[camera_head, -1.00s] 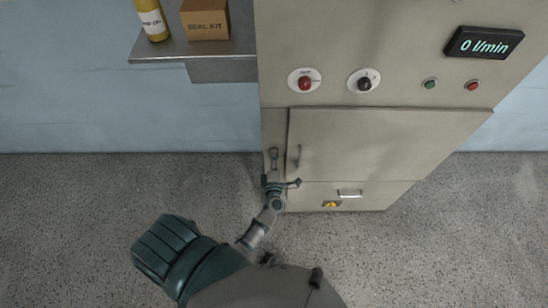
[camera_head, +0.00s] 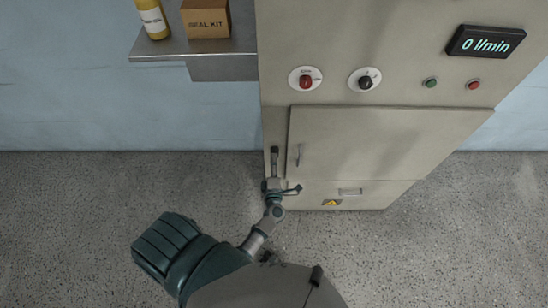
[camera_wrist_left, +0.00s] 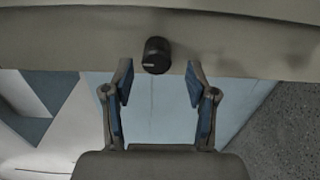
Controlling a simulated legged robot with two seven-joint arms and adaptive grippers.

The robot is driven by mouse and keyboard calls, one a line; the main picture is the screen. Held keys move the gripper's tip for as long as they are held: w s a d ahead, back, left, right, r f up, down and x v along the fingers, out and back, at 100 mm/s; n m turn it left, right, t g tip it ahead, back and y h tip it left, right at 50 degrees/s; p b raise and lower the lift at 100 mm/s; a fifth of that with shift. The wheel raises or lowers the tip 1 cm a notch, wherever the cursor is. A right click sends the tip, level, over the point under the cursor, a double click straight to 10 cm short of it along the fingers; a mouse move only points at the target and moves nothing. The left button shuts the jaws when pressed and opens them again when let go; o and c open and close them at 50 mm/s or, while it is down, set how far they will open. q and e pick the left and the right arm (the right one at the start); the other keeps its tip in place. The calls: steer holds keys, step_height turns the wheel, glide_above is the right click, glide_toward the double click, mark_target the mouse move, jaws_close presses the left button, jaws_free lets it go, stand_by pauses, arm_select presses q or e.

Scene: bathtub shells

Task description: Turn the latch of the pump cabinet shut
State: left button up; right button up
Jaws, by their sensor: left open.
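The pump cabinet (camera_head: 340,145) stands in the middle and right of the head view, with its door closed against the front. A small dark upright fitting, which looks like the latch (camera_head: 274,151), sits on the narrow strip left of the door. My left gripper (camera_head: 281,185) is just below it, near the cabinet's lower left edge. In the left wrist view a black knob with a pale mark (camera_wrist_left: 155,55) shows above and between the open fingers (camera_wrist_left: 157,85). Nothing is held, and contact with the knob cannot be told. My right gripper is out of view.
The door has a vertical handle (camera_head: 299,155). Above are a red knob (camera_head: 305,83), a black knob (camera_head: 365,83), a green button (camera_head: 431,83) and a red one. A metal shelf (camera_head: 222,68) with a yellow bottle and seal kit box juts out left. Floor left is clear.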

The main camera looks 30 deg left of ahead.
arm_select(q)
steer(key=v, duration=0.9)
steer(key=shift+s, duration=0.1)
steer(key=s+d+f+m+g+h, duration=0.1)
steer(key=s+d+f+m+h, duration=0.2)
steer(key=f+m, duration=0.4)
steer(key=s+d+f+m+g+h, duration=0.2)
steer(key=d+f+m+h, duration=0.15)
steer(key=f, duration=0.55)
steer(key=s+d+f+m+g+h, duration=0.1)
steer(key=s+d+f+m+h, duration=0.15)
steer(key=f+m+h, duration=0.4)
steer(key=s+a+f+m+g+y, duration=0.1)
steer(key=s+a+f+m+g, duration=0.3)
steer(key=s+f, duration=0.4)
steer(key=s+a+f+m+g+y, duration=0.2)
steer(key=s+a+f+m+g, duration=0.2)
steer(key=s+f, duration=0.5)
steer(key=s+m+g, duration=0.1)
steer(key=s+g, duration=0.1)
steer(key=s, duration=0.4)
steer(key=shift+m, duration=0.4)
steer(key=shift+a+f, duration=0.1)
